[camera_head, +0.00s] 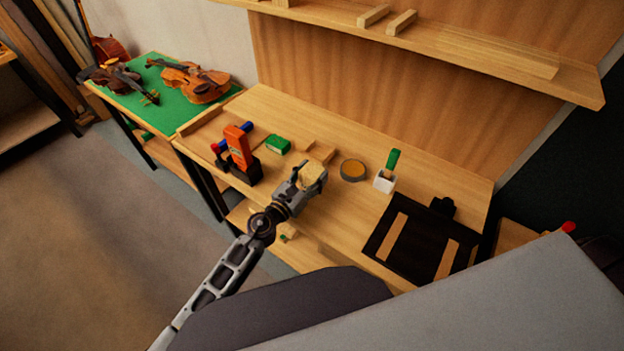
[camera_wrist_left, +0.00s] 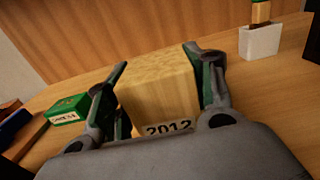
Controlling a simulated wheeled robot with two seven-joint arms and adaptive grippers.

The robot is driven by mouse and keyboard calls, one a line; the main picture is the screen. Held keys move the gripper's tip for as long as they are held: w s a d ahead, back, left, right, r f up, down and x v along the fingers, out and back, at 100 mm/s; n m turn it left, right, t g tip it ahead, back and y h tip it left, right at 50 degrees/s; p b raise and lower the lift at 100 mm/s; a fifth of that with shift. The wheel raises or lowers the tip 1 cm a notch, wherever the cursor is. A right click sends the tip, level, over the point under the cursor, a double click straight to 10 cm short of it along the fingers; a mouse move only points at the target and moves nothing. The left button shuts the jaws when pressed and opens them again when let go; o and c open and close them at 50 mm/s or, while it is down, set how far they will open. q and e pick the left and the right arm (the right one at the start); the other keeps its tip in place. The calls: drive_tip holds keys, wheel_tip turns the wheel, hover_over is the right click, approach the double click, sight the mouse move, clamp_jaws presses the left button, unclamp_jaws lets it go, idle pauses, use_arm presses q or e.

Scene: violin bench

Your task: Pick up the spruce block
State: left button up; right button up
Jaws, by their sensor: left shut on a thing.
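The spruce block (camera_wrist_left: 160,88) is a pale wooden block with a label reading "2012", between the two fingers of my left gripper (camera_wrist_left: 165,85) in the left wrist view. The fingers are shut on its left and right sides. In the head view, the block (camera_head: 312,174) shows at the tip of my left gripper (camera_head: 305,178), over the workbench (camera_head: 345,225). I cannot tell if its underside touches the bench. My right gripper is not in view.
An orange tool (camera_head: 238,147) on a black base and a green box (camera_head: 277,144) stand left of the block. A round tin (camera_head: 352,170), a white holder (camera_head: 384,182) and a dark mat (camera_head: 423,243) lie to the right. A shelf (camera_head: 480,58) overhangs the back.

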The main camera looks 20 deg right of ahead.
use_arm(q)
drive_tip(key=shift+r, duration=0.25)
wheel_tip(320, 180, up, 6)
drive_tip(key=p, duration=0.5)
wheel_tip(320, 180, up, 3)
drive_tip(key=p, duration=0.3)
drive_tip(key=shift+r+p, duration=0.25)
drive_tip(key=shift+p, duration=0.15)
idle(1.0)
drive_tip(key=shift+w+a+r, duration=0.1)
drive_tip(key=shift+w, duration=0.05)
